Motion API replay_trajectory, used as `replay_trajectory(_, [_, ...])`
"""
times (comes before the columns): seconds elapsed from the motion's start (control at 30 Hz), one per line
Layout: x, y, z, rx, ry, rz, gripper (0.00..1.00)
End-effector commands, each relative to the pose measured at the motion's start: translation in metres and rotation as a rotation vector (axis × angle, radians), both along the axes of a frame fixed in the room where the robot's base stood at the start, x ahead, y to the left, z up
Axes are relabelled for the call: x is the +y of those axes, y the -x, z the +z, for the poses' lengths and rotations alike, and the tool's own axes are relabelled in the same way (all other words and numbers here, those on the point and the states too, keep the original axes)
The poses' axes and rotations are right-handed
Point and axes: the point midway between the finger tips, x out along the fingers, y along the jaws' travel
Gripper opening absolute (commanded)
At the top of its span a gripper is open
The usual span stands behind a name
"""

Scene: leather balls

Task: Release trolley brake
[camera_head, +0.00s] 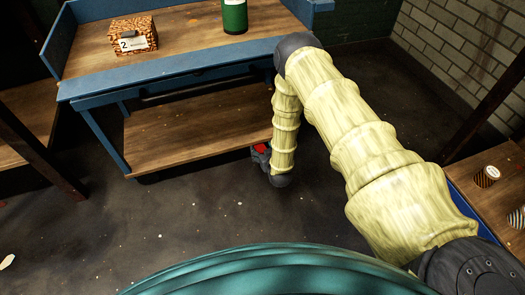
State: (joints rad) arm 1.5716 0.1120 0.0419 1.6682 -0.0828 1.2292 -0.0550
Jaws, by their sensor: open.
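A blue-framed trolley (175,78) with a wooden top and a wooden lower shelf stands at the upper left. My arm reaches over from the right and bends down at the trolley's right end. My gripper (259,157), small and dark, is low beside the right end of the lower shelf and is open. A small red part (262,148) shows right at the gripper; I cannot tell whether it is the brake or whether the gripper touches it. The trolley's wheels there are hidden by my arm and gripper.
A patterned box (133,36) with a label marked 2 and a green cylinder (235,15) stand on the trolley top. Dark floor (150,225) in front is mostly clear. A brick wall (465,50) stands behind right.

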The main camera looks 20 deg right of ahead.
Motion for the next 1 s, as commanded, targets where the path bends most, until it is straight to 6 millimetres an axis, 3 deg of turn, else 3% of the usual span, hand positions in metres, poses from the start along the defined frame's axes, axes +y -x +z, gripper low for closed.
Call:
replay_trajectory(0.23, [0.000,0.016,0.007,0.002,0.000,0.000,0.66])
replay_trajectory(0.7, [0.001,0.090,0.041,0.003,0.000,0.000,0.66])
replay_trajectory(1.0, [0.001,0.108,0.050,0.000,0.000,0.000,0.66])
